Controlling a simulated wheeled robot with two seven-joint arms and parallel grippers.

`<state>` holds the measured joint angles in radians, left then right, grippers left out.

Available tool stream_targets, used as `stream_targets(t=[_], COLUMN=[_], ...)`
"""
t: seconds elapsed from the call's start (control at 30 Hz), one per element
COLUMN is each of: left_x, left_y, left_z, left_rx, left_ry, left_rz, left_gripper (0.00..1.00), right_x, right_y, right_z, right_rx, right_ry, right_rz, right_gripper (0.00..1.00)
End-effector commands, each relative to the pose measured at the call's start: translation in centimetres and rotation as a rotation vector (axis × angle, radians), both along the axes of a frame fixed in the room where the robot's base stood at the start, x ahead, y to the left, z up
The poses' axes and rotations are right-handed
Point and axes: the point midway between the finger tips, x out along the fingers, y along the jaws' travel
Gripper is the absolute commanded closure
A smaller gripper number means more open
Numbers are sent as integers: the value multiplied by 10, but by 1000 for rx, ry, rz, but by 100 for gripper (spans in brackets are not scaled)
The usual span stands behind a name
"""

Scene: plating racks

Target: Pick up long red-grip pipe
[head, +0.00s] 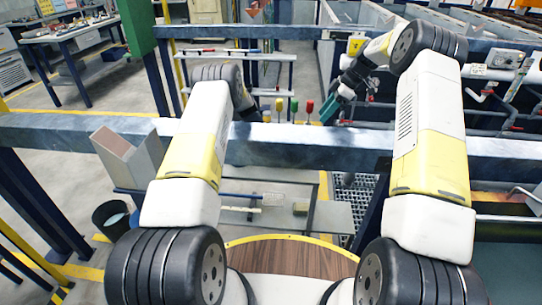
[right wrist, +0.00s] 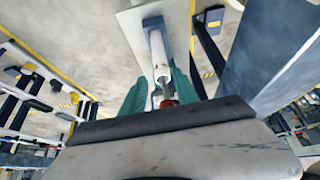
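Several upright coloured grips stand in a row beyond the blue beam in the head view. The red grip (head: 310,106) is the rightmost, beside a green grip (head: 294,105). My right gripper (head: 333,106), with teal fingers, is just to the right of the red grip. In the right wrist view the teal fingers (right wrist: 158,92) are apart. A white tube (right wrist: 158,55) and a small red part (right wrist: 168,102) show between them; I cannot tell whether they touch the fingers. My left gripper's dark end (head: 248,112) is mostly hidden behind its arm, its fingers out of sight.
A thick blue-grey beam (head: 300,146) crosses in front of the grips, under both my arms. A white shelf rack (head: 240,56) stands behind. Pipes with valves (head: 490,112) run along the right side. A black bucket (head: 112,218) is at lower left.

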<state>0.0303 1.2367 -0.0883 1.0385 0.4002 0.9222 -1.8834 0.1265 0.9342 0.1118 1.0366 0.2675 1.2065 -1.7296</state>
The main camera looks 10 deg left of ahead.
Motion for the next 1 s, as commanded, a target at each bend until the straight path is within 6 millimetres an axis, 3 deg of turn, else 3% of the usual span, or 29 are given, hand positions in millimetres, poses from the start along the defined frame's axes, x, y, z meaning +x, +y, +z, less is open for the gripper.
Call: stream_targets(t=[0.17, 0.27, 0.47, 0.63, 0.83, 1.0], left_x=[0, 0, 0, 0, 0, 0], left_y=[0, 0, 0, 0, 0, 0], left_z=[0, 0, 0, 0, 0, 0], left_rx=[0, 0, 0, 0, 0, 0], left_ry=[-1, -1, -1, -1, -1, -1], left_rz=[0, 0, 0, 1, 1, 0], left_gripper=[93, 93, 93, 93, 93, 93], right_x=[0, 0, -9, -14, -11, -30], right_y=[0, 1, 15, 29, 47, 76], right_z=[0, 0, 10, 38, 86, 109], right_rx=[0, -5, -152, -423, -709, -825], right_ry=[0, -1, -25, -106, -249, -332], right_rz=[0, 4, 94, 235, 379, 638], right_gripper=[64, 51, 51, 51, 51, 51])
